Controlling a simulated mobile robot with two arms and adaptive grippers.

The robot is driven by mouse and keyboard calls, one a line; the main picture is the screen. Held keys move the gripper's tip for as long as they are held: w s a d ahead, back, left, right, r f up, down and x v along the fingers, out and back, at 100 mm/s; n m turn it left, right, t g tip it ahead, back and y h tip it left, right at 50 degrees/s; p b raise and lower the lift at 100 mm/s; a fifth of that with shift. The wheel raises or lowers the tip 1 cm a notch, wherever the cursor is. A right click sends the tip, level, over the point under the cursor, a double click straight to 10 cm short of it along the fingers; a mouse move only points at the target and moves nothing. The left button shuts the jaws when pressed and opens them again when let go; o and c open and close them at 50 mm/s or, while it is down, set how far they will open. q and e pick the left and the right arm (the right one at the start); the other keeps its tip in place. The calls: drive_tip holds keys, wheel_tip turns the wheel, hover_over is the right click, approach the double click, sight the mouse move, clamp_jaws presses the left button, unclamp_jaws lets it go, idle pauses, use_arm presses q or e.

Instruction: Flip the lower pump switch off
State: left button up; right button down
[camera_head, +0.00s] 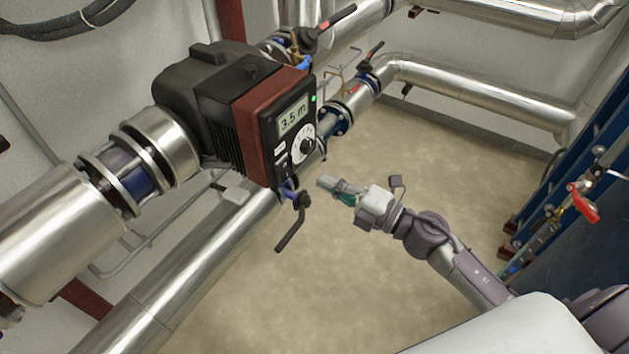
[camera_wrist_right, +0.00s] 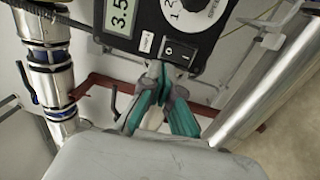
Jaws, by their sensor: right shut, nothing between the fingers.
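The pump (camera_head: 215,95) is a black housing with a red-brown front frame, mounted on the pipe in the head view. Its front panel has a display reading 3.5 m (camera_head: 293,117), a lit green light (camera_head: 313,98) and a white dial (camera_head: 303,146). A black rocker switch (camera_wrist_right: 178,51) sits low on the panel, beside a small white label (camera_wrist_right: 146,41). I cannot tell which way the rocker is tipped. My right gripper (camera_head: 325,182) is shut and empty, with its teal fingers (camera_wrist_right: 155,92) just below the switch in the wrist view. My left gripper is not in view.
A black valve handle (camera_head: 291,222) hangs below the pump. A shiny pipe (camera_head: 190,275) runs under it. Valves with red-marked handles (camera_head: 336,18) stand behind. A red valve handle (camera_head: 583,203) is at the right. The floor (camera_head: 400,140) is clear.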

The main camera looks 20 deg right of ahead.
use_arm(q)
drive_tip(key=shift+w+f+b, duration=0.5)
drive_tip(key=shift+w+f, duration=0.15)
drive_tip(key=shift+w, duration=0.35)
use_arm(e)
drive_tip(key=shift+r+v, duration=0.2)
drive_tip(key=shift+v, duration=0.75)
drive_tip(key=shift+r+v, duration=0.25)
drive_tip(key=shift+v, duration=0.7)
drive_tip(key=shift+r+v, duration=0.2)
drive_tip(key=shift+v, duration=0.75)
